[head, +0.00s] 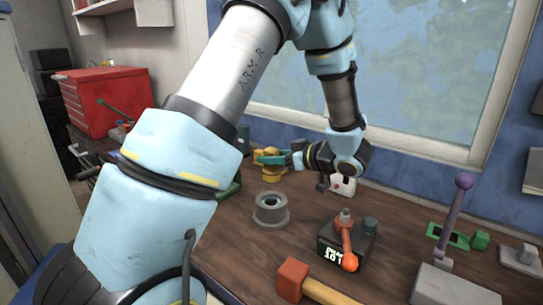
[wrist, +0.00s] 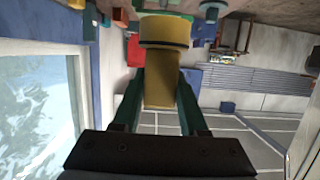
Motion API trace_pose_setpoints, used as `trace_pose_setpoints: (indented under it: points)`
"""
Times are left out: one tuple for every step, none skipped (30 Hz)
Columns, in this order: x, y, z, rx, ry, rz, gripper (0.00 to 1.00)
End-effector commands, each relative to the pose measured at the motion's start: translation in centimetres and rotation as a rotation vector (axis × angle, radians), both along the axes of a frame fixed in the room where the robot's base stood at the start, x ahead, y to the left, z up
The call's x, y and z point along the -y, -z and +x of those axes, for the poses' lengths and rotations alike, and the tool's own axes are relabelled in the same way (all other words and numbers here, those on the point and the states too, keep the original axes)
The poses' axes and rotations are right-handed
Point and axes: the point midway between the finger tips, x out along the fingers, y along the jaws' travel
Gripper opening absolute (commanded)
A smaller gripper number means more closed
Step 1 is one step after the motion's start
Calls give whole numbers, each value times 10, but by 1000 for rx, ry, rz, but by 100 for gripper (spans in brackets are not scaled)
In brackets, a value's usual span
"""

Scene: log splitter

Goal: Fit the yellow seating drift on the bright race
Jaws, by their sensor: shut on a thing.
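The yellow seating drift (wrist: 161,80) is a stepped cylinder with a wide collar, held between the two green fingers of my gripper (wrist: 162,68) in the wrist view. In the head view my gripper (head: 272,157) is above the back of the bench, with yellow (head: 265,168) showing at its fingers. A grey round piece with a dark bore (head: 270,216) stands on the bench, nearer the camera than my gripper. I cannot tell whether the bright race is in it; no clearly bright ring shows.
A dark block with an orange-knobbed lever (head: 346,247) stands right of the grey piece. An orange-headed mallet (head: 293,279) lies in front. A purple-handled lever (head: 453,215) stands at right. A red tool chest (head: 107,101) is at back left. My arm hides the left bench.

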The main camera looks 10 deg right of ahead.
Motion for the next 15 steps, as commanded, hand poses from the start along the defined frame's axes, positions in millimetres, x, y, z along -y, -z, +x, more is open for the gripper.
trace_pose_setpoints:
  points:
    - [0, 0, 0, 1, 0, 1, 0]
    - [0, 0, 0, 1, 1, 0, 0]
    - [0, 0, 0, 1, 1, 0, 0]
    - [0, -1, 0, 1, 1, 0, 0]
    - [0, -1, 0, 1, 1, 0, 0]
    - [0, -1, 0, 1, 1, 0, 0]
    - [0, -1, 0, 0, 1, 1, 0]
    - [0, -1, 0, 0, 1, 1, 0]
    - [0, -2, 0, 0, 2, 2, 0]
    - [0, -2, 0, 0, 2, 2, 0]
    - [0, 2, 0, 0, 2, 2, 0]
    - [0, 5, 0, 0, 2, 2, 0]
    - [0, 7, 0, 0, 2, 2, 0]
    - [0, 10, 0, 0, 2, 2, 0]
    - [0, 13, 0, 0, 2, 2, 0]
